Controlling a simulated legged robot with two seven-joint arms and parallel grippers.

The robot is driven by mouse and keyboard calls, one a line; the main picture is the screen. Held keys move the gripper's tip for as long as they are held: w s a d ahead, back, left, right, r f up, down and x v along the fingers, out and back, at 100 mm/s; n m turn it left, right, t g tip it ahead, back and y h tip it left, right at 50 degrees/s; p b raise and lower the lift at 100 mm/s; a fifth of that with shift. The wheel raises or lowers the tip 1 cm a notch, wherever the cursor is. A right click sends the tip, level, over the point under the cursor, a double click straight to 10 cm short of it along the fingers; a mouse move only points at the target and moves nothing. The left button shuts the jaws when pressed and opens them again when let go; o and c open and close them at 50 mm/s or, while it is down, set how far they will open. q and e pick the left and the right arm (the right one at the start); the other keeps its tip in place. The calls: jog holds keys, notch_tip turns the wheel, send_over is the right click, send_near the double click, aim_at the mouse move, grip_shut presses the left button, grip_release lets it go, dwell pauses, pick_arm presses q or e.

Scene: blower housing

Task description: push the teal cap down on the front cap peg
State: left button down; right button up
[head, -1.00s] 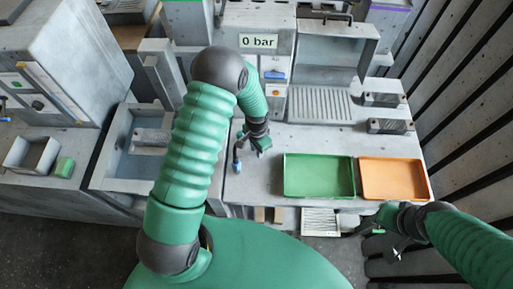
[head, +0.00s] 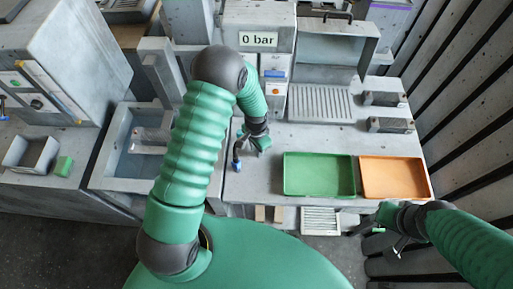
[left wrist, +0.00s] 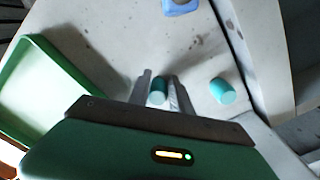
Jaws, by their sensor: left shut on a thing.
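My left gripper (head: 252,142) is low over the grey bench, left of the green tray. In the left wrist view its two fingers (left wrist: 159,88) are shut on a teal cap (left wrist: 157,91), whose rounded face shows between them. A second teal cap (left wrist: 223,91) is apart from the fingers, to their right. I cannot make out the front cap peg, nor whether the held cap touches it. My right gripper (head: 388,222) is at the lower right, off the bench front; its jaws are unclear.
A green tray (head: 320,194) and an orange tray (head: 362,178) lie on the right of the bench. A blue part (head: 237,166) lies left of my gripper. A panel reading 0 bar (head: 258,39) stands behind.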

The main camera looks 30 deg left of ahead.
pick_arm(q)
jog(key=c, duration=1.1)
grip_release()
jog(key=shift+r, duration=0.1)
jog(key=shift+r, duration=0.35)
notch_tip(320, 180, up, 16)
jog(key=b, duration=0.2)
jog(key=shift+s+f, duration=0.1)
